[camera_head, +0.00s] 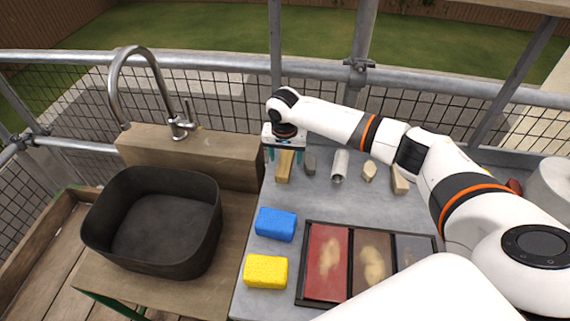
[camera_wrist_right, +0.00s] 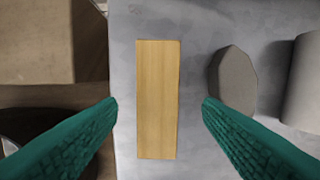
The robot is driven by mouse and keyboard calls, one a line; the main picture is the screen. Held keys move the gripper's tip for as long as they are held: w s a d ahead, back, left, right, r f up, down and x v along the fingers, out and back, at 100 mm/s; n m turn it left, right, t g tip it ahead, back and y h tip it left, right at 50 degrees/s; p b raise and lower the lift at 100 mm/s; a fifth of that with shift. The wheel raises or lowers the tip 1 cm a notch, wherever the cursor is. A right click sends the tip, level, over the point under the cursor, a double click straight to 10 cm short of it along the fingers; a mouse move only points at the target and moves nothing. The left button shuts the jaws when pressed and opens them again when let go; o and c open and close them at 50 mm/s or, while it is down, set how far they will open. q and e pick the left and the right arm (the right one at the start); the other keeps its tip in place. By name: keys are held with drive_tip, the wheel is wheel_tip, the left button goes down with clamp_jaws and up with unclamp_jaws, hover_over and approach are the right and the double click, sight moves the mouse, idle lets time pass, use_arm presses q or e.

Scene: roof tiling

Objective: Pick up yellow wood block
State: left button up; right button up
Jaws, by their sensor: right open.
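The yellow wood block (camera_head: 285,166) is a long, flat, light-wood piece on the grey table near its back left edge. In the right wrist view the same yellow wood block (camera_wrist_right: 157,100) lies lengthwise between my two green fingers, with a gap on both sides. My right gripper (camera_head: 285,156) is open and empty, over the block at its far end. The wrist view also shows the right gripper (camera_wrist_right: 160,103) spread wide around the block, not touching it. My left gripper does not show in either view.
A grey stone-like piece (camera_head: 310,163) lies just right of the block, then a metal cylinder (camera_head: 340,166) and small wood pieces (camera_head: 369,171). Blue (camera_head: 276,224) and yellow (camera_head: 266,271) sponges and a framed tray (camera_head: 302,292) lie nearer. A black basin (camera_head: 98,226) stands left.

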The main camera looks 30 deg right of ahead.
sight(285, 163)
drive_tip(key=shift+w+f, duration=0.15)
drive_tip(key=shift+f, duration=1.35)
drive_tip(key=shift+c, duration=0.6)
drive_tip(key=c, duration=1)
drive_tip(key=shift+o, duration=0.2)
drive_tip(key=shift+r, duration=0.1)
